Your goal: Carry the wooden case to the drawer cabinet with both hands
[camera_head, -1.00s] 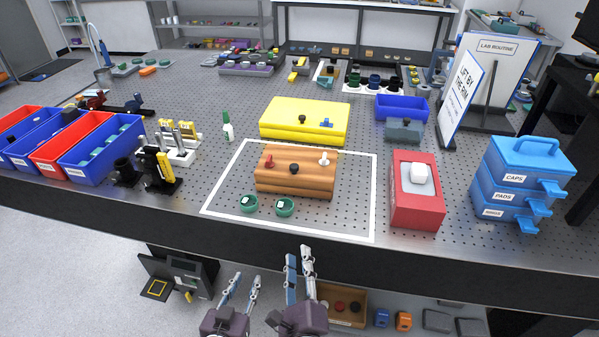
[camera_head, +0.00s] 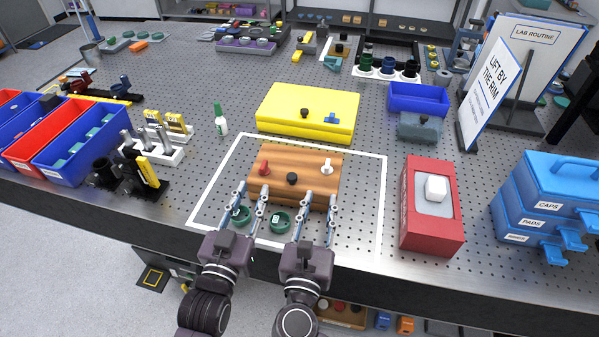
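The wooden case (camera_head: 297,160) lies inside a white outlined square on the perforated table, with a red knob, a black knob and a white knob on top. My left gripper (camera_head: 251,191) is open at the case's front left. My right gripper (camera_head: 321,199) is open at its front right. The fingertips overlap the case's front in the picture; I cannot tell whether they touch it. Both grippers are empty. A blue drawer cabinet (camera_head: 548,194) with labels CAPS and PADS stands at the right end of the table.
Two green rings (camera_head: 279,221) (camera_head: 241,215) lie in front of the case, among my fingers. A yellow case (camera_head: 307,103) sits behind. A red box (camera_head: 431,228) with a white block stands between the square and the cabinet. A sign (camera_head: 487,88) stands behind them.

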